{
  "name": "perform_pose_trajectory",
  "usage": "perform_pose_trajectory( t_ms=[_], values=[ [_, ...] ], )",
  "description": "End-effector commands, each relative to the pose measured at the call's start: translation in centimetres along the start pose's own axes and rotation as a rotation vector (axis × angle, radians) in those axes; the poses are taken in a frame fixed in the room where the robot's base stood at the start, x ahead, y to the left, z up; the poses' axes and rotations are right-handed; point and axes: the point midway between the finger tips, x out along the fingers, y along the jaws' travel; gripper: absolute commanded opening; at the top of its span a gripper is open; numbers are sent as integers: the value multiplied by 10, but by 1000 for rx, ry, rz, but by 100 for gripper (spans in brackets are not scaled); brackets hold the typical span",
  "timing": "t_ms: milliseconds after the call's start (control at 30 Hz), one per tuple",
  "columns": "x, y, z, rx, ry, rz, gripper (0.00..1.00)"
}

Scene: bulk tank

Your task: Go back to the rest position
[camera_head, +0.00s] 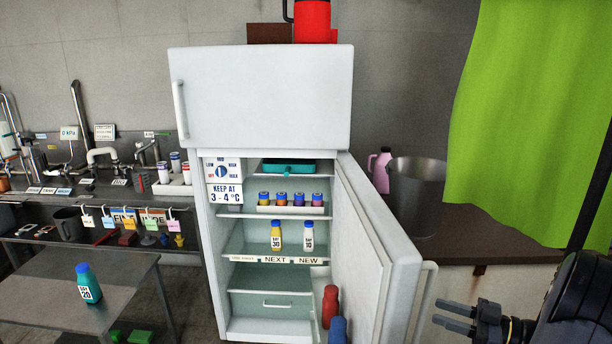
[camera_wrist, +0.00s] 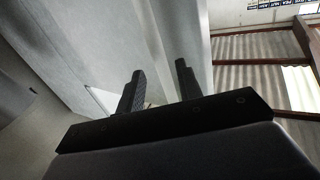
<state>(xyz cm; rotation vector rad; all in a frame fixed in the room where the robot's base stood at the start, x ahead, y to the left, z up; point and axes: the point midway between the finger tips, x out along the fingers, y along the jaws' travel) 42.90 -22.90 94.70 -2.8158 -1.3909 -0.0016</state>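My gripper (camera_head: 458,318) is at the lower right of the head view, to the right of the open refrigerator door and apart from it. In the wrist view, its two dark fingers (camera_wrist: 158,86) stand apart with nothing between them, so it is open and empty. The white refrigerator (camera_head: 262,98) stands in the middle, its upper door shut and its lower door (camera_head: 372,250) swung open to the right. On a shelf stand a yellow bottle (camera_head: 276,236) marked 30 and a white bottle (camera_head: 308,237) marked 10. A teal bottle (camera_head: 88,283) marked 20 stands on the metal table at left.
The metal table (camera_head: 125,290) is at the lower left. A bench with pipes and hanging tags (camera_head: 130,218) is behind it. A green curtain (camera_head: 535,110) hangs at right, near a steel pot (camera_head: 416,195) and a pink jug (camera_head: 380,170) on a counter. Red and blue bottles (camera_head: 330,305) sit in the open door.

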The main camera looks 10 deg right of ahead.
Motion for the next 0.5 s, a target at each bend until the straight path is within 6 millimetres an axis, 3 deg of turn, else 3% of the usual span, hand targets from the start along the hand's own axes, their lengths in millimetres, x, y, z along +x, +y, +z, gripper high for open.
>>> perform_pose_trajectory(
  t_ms=[233, 500],
  values=[
    [40, -1, -1, 0, -1, -3, 34],
    [51, -3, 0, 0, -1, 9, 34]
  ],
)
